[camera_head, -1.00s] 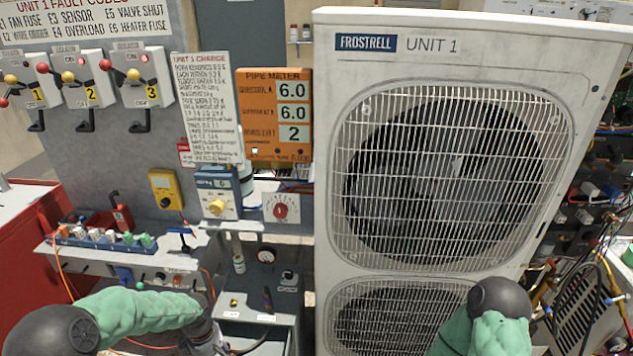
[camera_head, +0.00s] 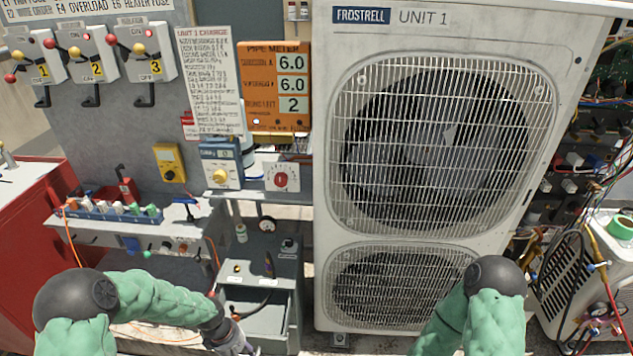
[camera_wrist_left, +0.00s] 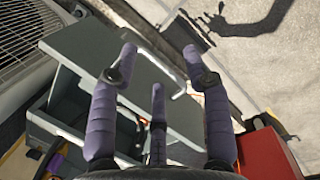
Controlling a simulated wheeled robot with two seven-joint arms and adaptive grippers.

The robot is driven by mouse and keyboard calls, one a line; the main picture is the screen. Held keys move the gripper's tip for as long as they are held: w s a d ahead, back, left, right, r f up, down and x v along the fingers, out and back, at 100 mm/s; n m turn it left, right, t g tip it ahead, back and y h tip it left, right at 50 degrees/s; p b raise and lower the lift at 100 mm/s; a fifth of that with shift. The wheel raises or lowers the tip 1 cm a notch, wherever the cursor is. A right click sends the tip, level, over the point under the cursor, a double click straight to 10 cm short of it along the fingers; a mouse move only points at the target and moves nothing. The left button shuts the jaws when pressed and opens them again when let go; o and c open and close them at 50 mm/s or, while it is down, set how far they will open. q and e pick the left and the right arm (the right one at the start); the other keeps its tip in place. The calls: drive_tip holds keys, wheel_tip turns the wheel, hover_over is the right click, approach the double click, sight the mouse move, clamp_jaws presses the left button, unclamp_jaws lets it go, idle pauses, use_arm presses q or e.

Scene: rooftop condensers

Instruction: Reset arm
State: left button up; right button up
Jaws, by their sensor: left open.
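My left gripper (camera_wrist_left: 160,52) shows in the left wrist view with its purple fingers spread apart. Nothing is between them. Behind the fingers are a grey drawer cabinet (camera_wrist_left: 130,75) and a bent pale handle; I cannot tell how far away they are. In the head view my left arm (camera_head: 160,295) comes in from the left and bends toward the bottom edge, with its fingers mostly cut off. My right arm (camera_head: 490,305) is bent in front of the condenser at the bottom right; its gripper is out of frame.
The Frostrell Unit 1 condenser (camera_head: 395,35) stands in the middle. The grey cabinet (camera_head: 265,265) with an open drawer stands left of it, and a red cabinet (camera_head: 30,235) is at far left. A wall panel carries numbered isolator levers (camera_head: 90,60). Hoses and gauges hang at right.

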use_arm(q)
drive_tip(key=s+d+f+m+h, duration=0.1)
drive_tip(key=s+d+f+m, duration=0.3)
drive_tip(key=s, duration=0.3)
drive_tip(key=s+d+f+m, duration=0.4)
drive_tip(key=s+d+m, duration=0.2)
drive_tip(key=s+d, duration=0.1)
drive_tip(key=shift+s+d+f+h, duration=0.25)
drive_tip(key=shift+f+h, duration=0.05)
drive_tip(key=shift+h, duration=0.1)
